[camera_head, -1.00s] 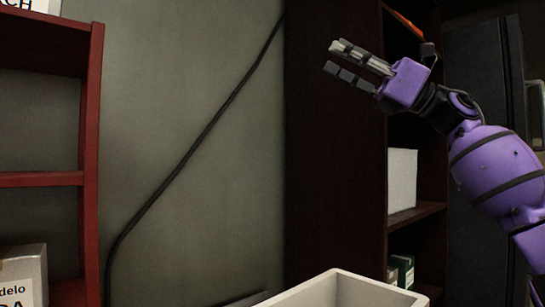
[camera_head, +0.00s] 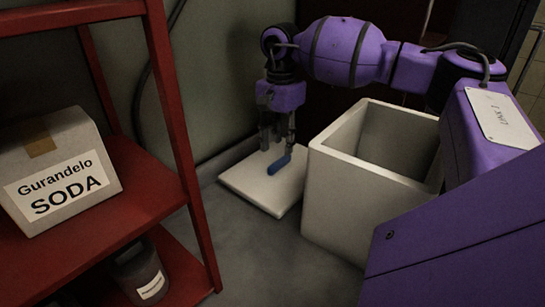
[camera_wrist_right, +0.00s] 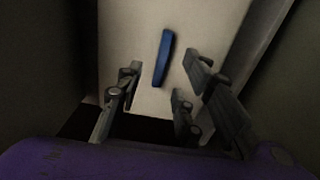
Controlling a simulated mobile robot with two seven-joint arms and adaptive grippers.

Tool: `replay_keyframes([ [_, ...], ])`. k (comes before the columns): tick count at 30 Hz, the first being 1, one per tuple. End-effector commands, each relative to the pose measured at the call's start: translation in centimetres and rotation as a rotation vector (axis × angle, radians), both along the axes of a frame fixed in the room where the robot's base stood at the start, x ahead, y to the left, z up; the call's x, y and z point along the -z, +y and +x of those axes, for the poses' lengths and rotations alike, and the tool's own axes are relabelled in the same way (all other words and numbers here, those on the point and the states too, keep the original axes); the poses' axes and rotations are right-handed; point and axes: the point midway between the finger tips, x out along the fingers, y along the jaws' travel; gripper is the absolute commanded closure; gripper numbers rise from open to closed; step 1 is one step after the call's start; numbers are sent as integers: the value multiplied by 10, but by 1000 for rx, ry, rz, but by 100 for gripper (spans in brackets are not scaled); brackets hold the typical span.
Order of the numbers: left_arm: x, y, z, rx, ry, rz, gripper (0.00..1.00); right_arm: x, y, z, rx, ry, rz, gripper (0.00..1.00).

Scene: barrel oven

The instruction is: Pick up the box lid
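The box lid (camera_head: 241,184) is a flat pale square panel with a blue handle (camera_head: 279,164) on top. It lies low beside the open white box (camera_head: 334,205), against the wall side. My right gripper (camera_head: 277,142) points down over the lid, close to the handle. In the right wrist view the fingers (camera_wrist_right: 150,105) are spread apart and empty, and the blue handle (camera_wrist_right: 163,58) lies just ahead of them, over the pale lid (camera_wrist_right: 200,25). My left gripper is not in view.
A red shelf (camera_head: 178,130) stands at the left with a Gurandelo Soda carton (camera_head: 60,165) and a dark canister (camera_head: 140,272) on it. The white box is open and stands to the right of the lid. Grey floor (camera_head: 270,260) is clear in front.

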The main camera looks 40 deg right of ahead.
Motion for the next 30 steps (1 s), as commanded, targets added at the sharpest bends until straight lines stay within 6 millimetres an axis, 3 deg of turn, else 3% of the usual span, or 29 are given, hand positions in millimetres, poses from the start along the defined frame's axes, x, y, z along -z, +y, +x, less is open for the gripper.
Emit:
replay_keyframes([
  [12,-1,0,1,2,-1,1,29,54,-2,3,2,-2,4,66],
  [20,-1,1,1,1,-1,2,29,58,-2,3,3,-4,4,66],
  [28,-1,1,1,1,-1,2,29,57,-2,3,3,-4,5,98],
  [30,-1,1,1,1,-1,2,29,57,-2,3,3,-4,5,100],
])
